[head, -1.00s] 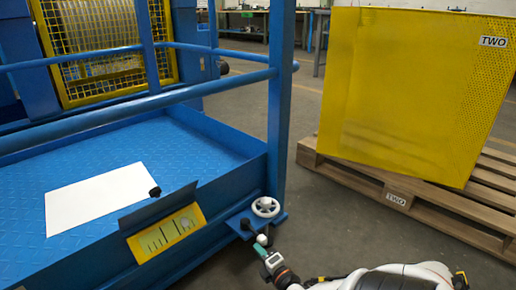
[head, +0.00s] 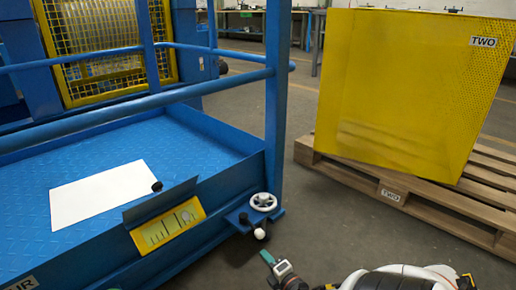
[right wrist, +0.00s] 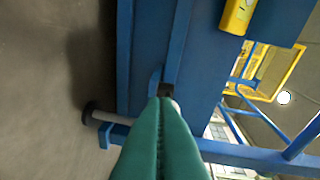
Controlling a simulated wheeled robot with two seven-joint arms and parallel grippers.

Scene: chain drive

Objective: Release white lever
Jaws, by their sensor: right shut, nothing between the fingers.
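The white lever shows as a small white ball knob (head: 260,233) under a blue bracket at the platform's front right corner. A white handwheel (head: 263,202) sits on top of that bracket. My right gripper (head: 266,257), with green fingers, is shut and empty. It is apart from the knob, below and slightly right of it in the head view. In the right wrist view the shut green fingers (right wrist: 165,101) point at the blue platform side, and the fingertips hide most of what lies behind them.
A blue platform (head: 100,165) with a rail carries a white sheet (head: 97,194) and a yellow gauge panel (head: 167,226) on its side. A large yellow box (head: 400,90) stands on a wooden pallet (head: 440,200) at right. Grey floor between them is clear.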

